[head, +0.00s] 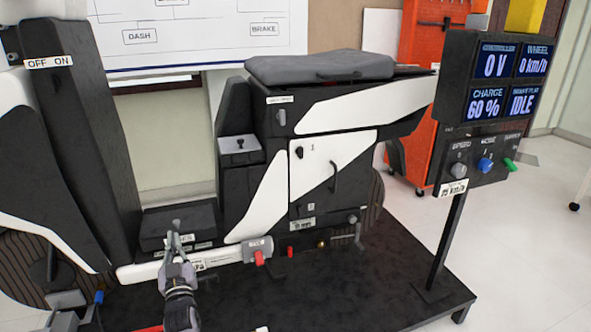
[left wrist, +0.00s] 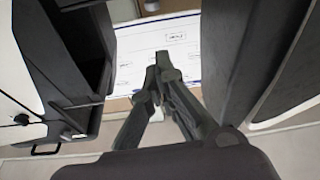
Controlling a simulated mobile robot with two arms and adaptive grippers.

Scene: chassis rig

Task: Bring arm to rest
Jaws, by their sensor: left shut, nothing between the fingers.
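My left gripper (head: 176,240) is low in the head view, in front of the black footwell of a black-and-white scooter rig (head: 330,150). Its fingers point up and are closed together with nothing between them. In the left wrist view my left gripper (left wrist: 161,66) shows its two fingers meeting at the tips, with a white chart board behind. It looks apart from the scooter's panels in that view. My right gripper does not show in either view.
A display post (head: 496,75) with knobs stands at the right on the black platform (head: 330,295). A red connector (head: 259,258) sits on the rig's lower edge, right of my gripper. An orange cabinet (head: 430,50) stands behind. Bare platform lies in front of the rig.

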